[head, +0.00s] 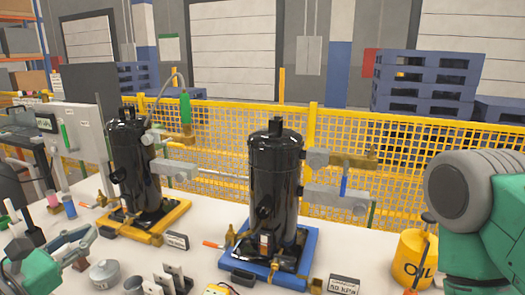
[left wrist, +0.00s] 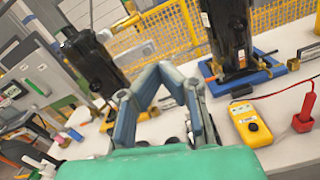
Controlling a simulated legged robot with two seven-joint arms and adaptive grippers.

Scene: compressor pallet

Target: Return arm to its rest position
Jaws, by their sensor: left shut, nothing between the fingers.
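My left gripper (head: 82,243) is low at the left of the head view, over the near left part of the white table. Its green body and grey fingers show there. In the left wrist view its fingers (left wrist: 165,70) lean together at the tips, shut and empty. The black compressor on the yellow base (head: 130,165) stands beyond it. A second black compressor on the blue base (head: 275,190) stands farther right. My right arm (head: 480,215) fills the right edge of the head view as a green and grey link; its gripper is out of view.
A yellow oil can (head: 411,260) stands close to my right arm. A yellow meter (left wrist: 250,123) and a red tool (left wrist: 304,112) lie right of the left gripper. Small cups (head: 69,206) and fittings crowd the table's left. A yellow mesh fence (head: 220,135) runs behind.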

